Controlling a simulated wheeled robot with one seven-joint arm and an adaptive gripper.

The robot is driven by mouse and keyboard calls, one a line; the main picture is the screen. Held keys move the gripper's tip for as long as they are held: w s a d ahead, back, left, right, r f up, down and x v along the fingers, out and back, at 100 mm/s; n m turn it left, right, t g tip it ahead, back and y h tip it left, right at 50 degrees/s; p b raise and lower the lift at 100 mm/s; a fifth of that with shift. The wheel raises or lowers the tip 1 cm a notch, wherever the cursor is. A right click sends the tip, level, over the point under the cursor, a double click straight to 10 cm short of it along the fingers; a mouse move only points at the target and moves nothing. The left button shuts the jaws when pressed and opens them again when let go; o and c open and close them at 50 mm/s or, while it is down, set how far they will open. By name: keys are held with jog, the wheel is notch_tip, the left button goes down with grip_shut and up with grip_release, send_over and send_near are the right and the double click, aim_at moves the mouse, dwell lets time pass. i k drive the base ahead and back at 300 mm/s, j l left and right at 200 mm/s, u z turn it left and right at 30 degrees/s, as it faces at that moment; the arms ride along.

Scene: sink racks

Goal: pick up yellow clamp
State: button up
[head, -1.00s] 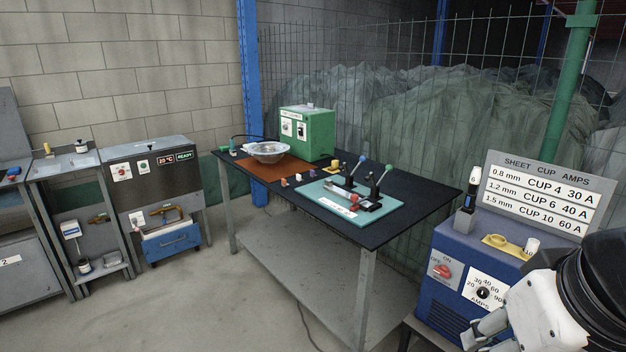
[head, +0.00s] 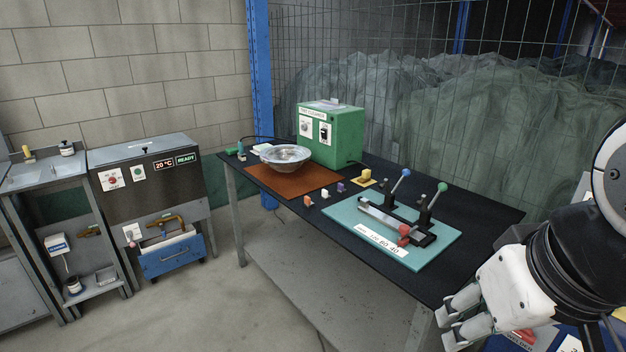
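A small yellow object (head: 366,177), which looks like the yellow clamp, sits on the dark table (head: 480,215), in front of the green box. It is too small to make out its jaws. A row of small orange (head: 308,201), white (head: 326,194) and purple (head: 341,187) pieces lies to its left. My gripper (head: 446,327) is at the lower right, in front of the table's near edge and well apart from the yellow object. Its two fingers show a gap with nothing between them.
A teal mat (head: 440,249) with a lever fixture (head: 404,229) lies between my gripper and the yellow object. A metal bowl (head: 285,157) stands on a brown mat (head: 290,186). The green box (head: 345,135) stands behind. Open floor lies left of the table.

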aim_at(366, 173)
jog(key=i+j+z, duration=0.35)
jog(key=i+j, duration=0.2)
jog(key=i+j+z, duration=0.1)
jog(key=z, duration=0.3)
jog(key=i+j+z, duration=0.1)
jog(key=j+z, duration=0.25)
jog(key=i+j+z, duration=0.2)
jog(key=j, duration=0.4)
jog(key=j+z, duration=0.25)
jog(key=j, duration=0.3)
jog(key=i+j+z, duration=0.2)
jog(key=j, duration=2.65)
jog(key=z, duration=0.05)
